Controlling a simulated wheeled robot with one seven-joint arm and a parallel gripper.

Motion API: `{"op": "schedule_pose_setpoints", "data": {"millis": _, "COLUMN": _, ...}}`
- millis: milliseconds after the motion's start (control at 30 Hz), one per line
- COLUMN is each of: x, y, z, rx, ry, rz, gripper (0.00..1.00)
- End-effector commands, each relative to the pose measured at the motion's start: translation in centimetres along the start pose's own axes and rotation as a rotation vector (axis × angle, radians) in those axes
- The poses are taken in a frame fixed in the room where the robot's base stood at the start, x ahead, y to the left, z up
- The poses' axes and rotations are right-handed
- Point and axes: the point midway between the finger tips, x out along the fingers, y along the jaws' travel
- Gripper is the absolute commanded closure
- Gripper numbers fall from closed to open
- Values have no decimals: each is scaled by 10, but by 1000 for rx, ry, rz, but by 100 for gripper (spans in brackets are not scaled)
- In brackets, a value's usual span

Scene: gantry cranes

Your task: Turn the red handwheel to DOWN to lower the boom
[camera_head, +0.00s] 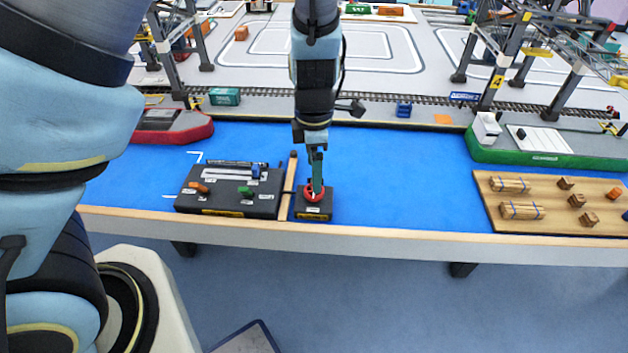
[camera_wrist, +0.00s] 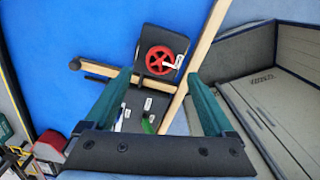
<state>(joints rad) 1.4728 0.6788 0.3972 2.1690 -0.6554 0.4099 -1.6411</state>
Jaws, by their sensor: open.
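The red handwheel (camera_head: 310,197) sits on a small dark box (camera_head: 325,208) near the front edge of the blue table. In the head view my gripper (camera_head: 317,184) points down at it and hides part of it. The boom is not clearly identifiable.
A dark control panel (camera_head: 220,203) with orange, green and blue levers stands left of the wheel box, a wooden strip (camera_head: 287,200) between them. A wooden tray (camera_head: 550,190) of bundles and blocks lies at right.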

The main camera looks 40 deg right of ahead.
Motion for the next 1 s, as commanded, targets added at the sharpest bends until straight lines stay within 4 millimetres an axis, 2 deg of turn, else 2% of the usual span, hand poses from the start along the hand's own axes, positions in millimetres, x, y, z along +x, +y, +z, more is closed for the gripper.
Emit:
{"op": "schedule_pose_setpoints", "data": {"millis": 100, "x": -24, "y": 0, "z": 1, "rx": 2, "ry": -3, "rz": 2, "gripper": 11}}
{"op": "schedule_pose_setpoints", "data": {"millis": 333, "x": -49, "y": 0, "z": 0, "rx": 1, "ry": -1, "rz": 0, "gripper": 11}}
{"op": "schedule_pose_setpoints", "data": {"millis": 1000, "x": -52, "y": 0, "z": 0, "rx": 0, "ry": 1, "rz": 0, "gripper": 11}}
